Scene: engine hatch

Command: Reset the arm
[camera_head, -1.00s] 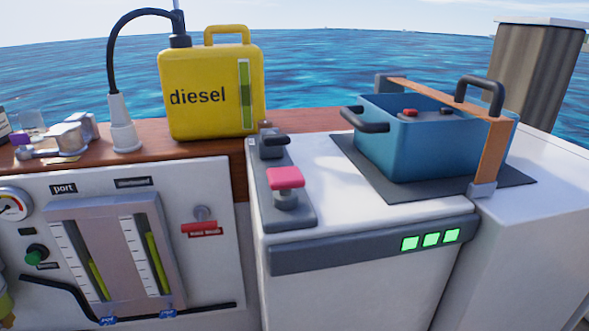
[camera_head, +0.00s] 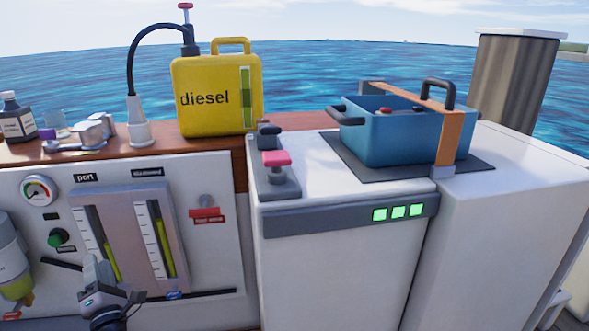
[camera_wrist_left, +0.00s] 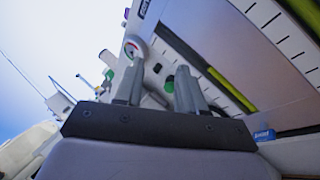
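My left gripper (camera_head: 98,272) is at the lower left of the head view, in front of the white panel (camera_head: 226,262) and its port gauge (camera_head: 103,235). In the left wrist view the two fingers of my left gripper (camera_wrist_left: 158,82) stand apart with nothing between them. The gauge panel fills the right side of that view. I cannot tell whether the gripper touches the panel. My right gripper is in neither view.
The yellow diesel can (camera_head: 215,95) stands on the wooden ledge (camera_head: 70,155), with a hose and pump beside it. A dark bottle (camera_head: 17,120) stands far left.

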